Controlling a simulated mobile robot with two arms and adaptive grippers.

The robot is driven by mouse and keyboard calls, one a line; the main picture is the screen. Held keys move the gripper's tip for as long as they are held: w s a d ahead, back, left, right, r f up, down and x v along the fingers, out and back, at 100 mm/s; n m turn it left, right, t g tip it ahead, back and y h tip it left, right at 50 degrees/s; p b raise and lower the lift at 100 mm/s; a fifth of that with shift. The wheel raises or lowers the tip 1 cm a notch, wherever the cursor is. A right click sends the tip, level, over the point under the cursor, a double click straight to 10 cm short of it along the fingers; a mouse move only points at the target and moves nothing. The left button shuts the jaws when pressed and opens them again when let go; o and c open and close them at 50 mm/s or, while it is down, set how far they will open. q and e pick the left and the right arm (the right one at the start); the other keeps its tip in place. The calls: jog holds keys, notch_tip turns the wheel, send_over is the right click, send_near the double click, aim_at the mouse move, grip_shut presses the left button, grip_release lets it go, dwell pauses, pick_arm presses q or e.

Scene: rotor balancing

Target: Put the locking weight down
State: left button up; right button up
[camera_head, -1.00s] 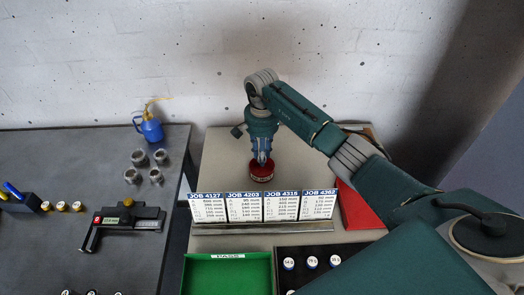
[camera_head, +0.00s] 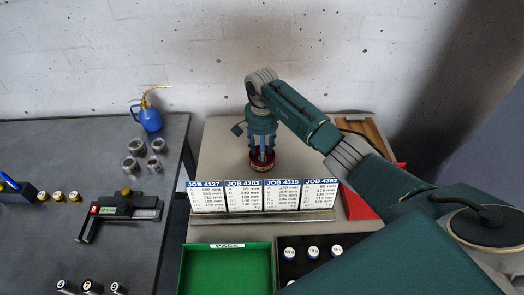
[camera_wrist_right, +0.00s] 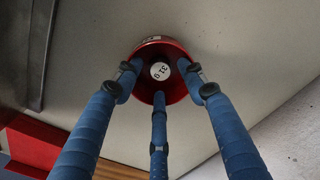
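A small weight with a round white numbered top (camera_wrist_right: 160,71) sits inside a round red cup (camera_wrist_right: 177,47) in the right wrist view. Its body below the top is hidden. The cup stands on the grey bench behind the job cards, and its labelled red side (camera_head: 262,168) shows in the head view. My right gripper (camera_head: 262,157) points down over the cup. Its three blue fingers (camera_wrist_right: 158,80) are spread around the white top, with gaps between tips and top. The tips overlap the cup's rim and inside. My left gripper is not in view.
A row of job cards (camera_head: 245,196) stands in front of the cup. Nearer are a green PASS tray (camera_head: 226,270) and a dark rack (camera_head: 299,269) with several white-topped weights. A red tray (camera_head: 357,204) is at right. The left bench holds a blue oiler (camera_head: 150,119) and gauge (camera_head: 120,209).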

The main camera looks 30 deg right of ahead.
dwell(0.5)
notch_tip(320, 180, up, 7)
jog(key=p, duration=0.3)
jog(key=shift+p, duration=0.4)
